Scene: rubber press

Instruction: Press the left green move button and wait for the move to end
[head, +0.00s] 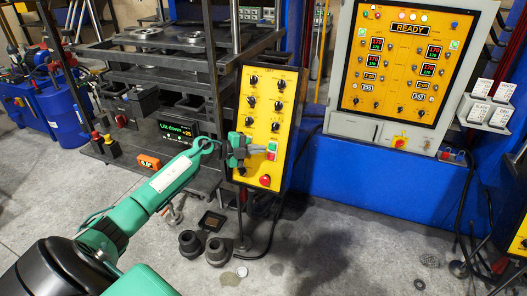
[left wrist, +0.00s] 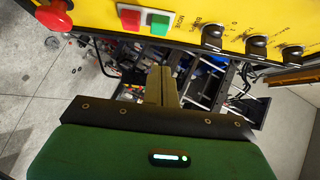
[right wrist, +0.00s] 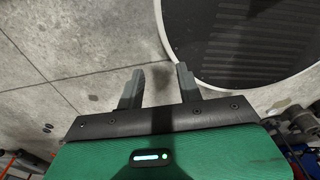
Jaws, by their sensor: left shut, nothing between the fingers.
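In the left wrist view the green button (left wrist: 159,24) sits right of the red button (left wrist: 130,19). My left gripper (head: 264,149) is in front of these buttons. Its fingers (left wrist: 161,72) are shut and empty, pointing at the panel just below the green button in the wrist picture. A gap shows there, and I see no contact. My right gripper (right wrist: 157,75) is open and empty above the floor, outside the head view.
A red mushroom button (head: 265,180) is low on the panel, with black knobs above. The press (head: 170,70) stands behind, left; a small display (head: 176,131) reads "Lift down +25". A larger cabinet (head: 405,60) shows "READY". Dark cylindrical parts (head: 217,250) stand on the floor below.

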